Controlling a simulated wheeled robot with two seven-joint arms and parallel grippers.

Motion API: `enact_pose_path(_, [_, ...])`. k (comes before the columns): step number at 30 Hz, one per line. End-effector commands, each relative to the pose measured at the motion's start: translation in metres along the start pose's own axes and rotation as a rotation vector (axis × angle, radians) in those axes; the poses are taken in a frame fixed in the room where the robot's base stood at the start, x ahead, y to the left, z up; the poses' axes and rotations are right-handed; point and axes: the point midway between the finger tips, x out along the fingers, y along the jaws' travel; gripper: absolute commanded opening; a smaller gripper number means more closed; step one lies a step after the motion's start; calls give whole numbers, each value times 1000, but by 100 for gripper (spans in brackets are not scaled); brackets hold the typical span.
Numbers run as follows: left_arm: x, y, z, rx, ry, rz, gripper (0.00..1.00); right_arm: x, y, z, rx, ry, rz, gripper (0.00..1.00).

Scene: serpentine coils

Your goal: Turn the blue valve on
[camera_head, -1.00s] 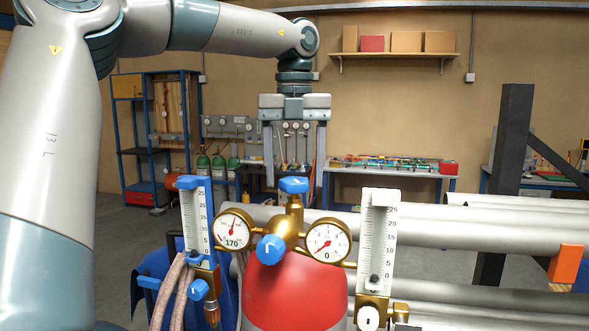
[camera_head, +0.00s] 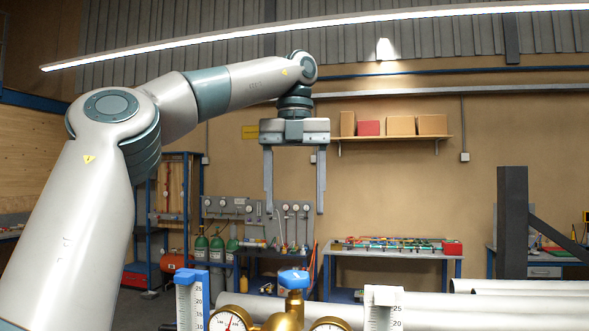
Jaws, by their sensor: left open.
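A blue knob (camera_head: 294,279) sits on top of a brass regulator body (camera_head: 286,318) at the bottom of the head view. Two round gauges flank the body, a left gauge (camera_head: 229,323) and a right gauge (camera_head: 330,325), both cut off by the lower edge. My left gripper (camera_head: 294,211) points down with its two long fingers wide apart and nothing between them. In the picture it is above the blue knob, with a clear gap; I cannot tell how far apart they are in depth. The lower part of the regulator is out of view. My right gripper is not in view.
A left flow tube with a blue top (camera_head: 192,292) and a right white flow tube (camera_head: 382,303) stand beside the regulator. Grey pipes (camera_head: 520,288) and a dark post (camera_head: 512,225) are at the right. A workbench (camera_head: 395,255) and shelf (camera_head: 395,138) are behind.

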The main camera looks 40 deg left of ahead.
Motion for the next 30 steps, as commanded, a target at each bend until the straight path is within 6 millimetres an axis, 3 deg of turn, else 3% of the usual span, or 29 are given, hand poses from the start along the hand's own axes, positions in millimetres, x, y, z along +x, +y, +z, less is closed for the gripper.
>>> enact_pose_path(3, [-26, 0, 0, -1, 1, -2, 63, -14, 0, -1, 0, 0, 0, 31])
enact_pose_path(9, [-42, 0, 0, -1, -1, -1, 63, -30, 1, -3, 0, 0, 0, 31])
enact_pose_path(30, [-46, 0, 0, -1, -1, -1, 63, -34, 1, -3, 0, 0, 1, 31])
